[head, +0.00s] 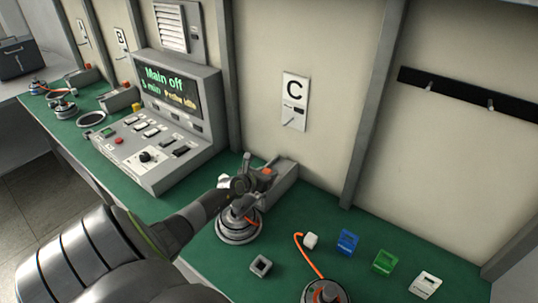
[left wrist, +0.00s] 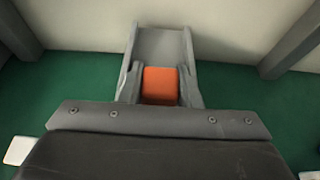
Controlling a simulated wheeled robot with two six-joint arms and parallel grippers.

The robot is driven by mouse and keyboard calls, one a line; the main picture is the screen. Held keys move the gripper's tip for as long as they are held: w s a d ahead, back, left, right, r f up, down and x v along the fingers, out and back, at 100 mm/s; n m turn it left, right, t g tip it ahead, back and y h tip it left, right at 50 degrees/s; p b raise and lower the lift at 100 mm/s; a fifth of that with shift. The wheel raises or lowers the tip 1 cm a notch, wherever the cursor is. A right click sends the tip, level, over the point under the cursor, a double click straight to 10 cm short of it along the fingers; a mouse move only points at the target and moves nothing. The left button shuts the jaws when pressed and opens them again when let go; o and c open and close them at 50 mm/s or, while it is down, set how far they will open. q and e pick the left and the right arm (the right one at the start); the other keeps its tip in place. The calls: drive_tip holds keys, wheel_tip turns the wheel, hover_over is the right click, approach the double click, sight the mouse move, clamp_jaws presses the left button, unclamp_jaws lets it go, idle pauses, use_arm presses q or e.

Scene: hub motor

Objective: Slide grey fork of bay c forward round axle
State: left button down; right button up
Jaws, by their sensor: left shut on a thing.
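The grey fork of bay C shows as a grey channel-shaped piece (head: 285,178) on the green bench under the C sign. In the left wrist view its grey channel (left wrist: 161,44) runs away toward the wall. An orange block (left wrist: 160,85) sits at its near end, between my left gripper's two grey fingers. My left gripper (head: 262,178) is shut on this orange block. A round hub motor (head: 238,228) with an orange cable stands just in front, partly under my gripper. Its axle is hidden by my gripper, so I cannot tell how the fork lies to it. My right gripper is not in view.
A grey control console (head: 160,125) reading "Main off" stands to the left. A second motor (head: 325,292), a small grey square part (head: 261,266) and blue (head: 348,242), green (head: 385,261) and white (head: 425,284) pieces lie on the right.

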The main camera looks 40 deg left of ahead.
use_arm(q)
drive_tip(key=shift+s+f, duration=0.1)
drive_tip(key=shift+f, duration=0.1)
drive_tip(key=c, duration=1.3)
unclamp_jaws()
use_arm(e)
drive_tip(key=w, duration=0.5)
use_arm(q)
drive_tip(key=shift+r, duration=0.15)
drive_tip(key=shift+s+r, duration=0.1)
drive_tip(key=shift+s, duration=0.1)
drive_tip(key=p+v, duration=0.9)
drive_tip(key=v, duration=0.7)
drive_tip(key=shift+r, duration=0.15)
drive_tip(key=shift+s+d, duration=0.15)
drive_tip(key=shift+s, duration=0.25)
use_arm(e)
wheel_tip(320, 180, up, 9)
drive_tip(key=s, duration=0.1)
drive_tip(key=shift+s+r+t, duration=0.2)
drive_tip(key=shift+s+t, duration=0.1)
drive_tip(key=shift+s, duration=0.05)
